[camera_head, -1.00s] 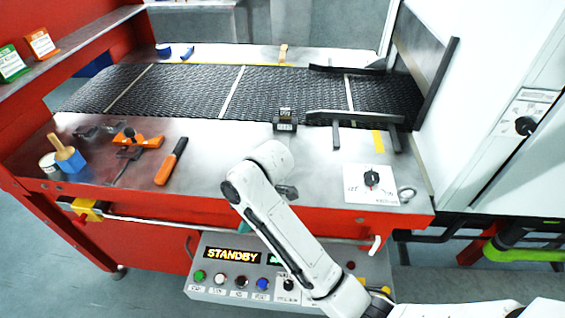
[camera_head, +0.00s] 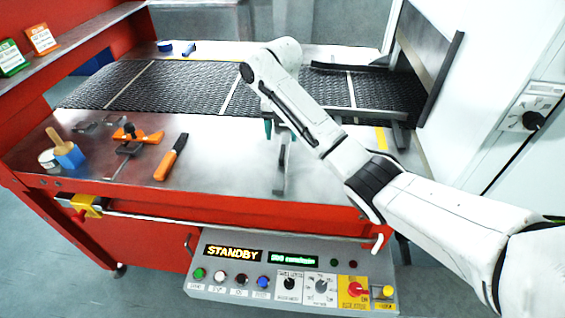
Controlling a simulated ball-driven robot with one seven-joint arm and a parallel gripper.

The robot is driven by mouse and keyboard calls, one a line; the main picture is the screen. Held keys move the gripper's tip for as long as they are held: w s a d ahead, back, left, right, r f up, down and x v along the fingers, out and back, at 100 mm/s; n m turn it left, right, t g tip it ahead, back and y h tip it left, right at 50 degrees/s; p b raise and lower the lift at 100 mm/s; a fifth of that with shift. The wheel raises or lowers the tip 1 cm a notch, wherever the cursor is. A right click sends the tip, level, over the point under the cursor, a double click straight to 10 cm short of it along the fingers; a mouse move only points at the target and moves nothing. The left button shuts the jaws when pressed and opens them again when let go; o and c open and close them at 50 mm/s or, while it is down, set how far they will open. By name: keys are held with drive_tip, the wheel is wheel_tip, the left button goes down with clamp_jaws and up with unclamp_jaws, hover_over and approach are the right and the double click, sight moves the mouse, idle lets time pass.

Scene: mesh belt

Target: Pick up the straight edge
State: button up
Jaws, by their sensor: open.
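I cannot clearly make out a straight edge; my arm hides part of the bench and belt. My gripper (camera_head: 279,150) hangs over the middle of the metal bench, open, with its parts pointing down. I cannot tell whether it touches the bench. An orange-handled tool (camera_head: 171,158) with a dark end lies to its left. An orange clamp (camera_head: 136,136) with a dark bar lies farther left.
The dark mesh belt (camera_head: 175,88) runs behind the bench (camera_head: 225,165). A blue pot with a wooden handle (camera_head: 68,154) stands at the left. A control panel (camera_head: 225,278) reading STANDBY sits below the red front. The bench between the orange-handled tool and my gripper is clear.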

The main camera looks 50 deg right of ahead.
sight(283, 151)
wheel_tip(283, 151, down, 4)
drive_tip(key=shift+r+b, duration=0.2)
drive_tip(key=shift+b, duration=0.25)
drive_tip(key=shift+s+f+p, duration=0.2)
drive_tip(key=shift+f+p, duration=0.65)
drive_tip(key=shift+f, duration=1.7)
clamp_jaws()
drive_tip(key=shift+d+r, duration=0.1)
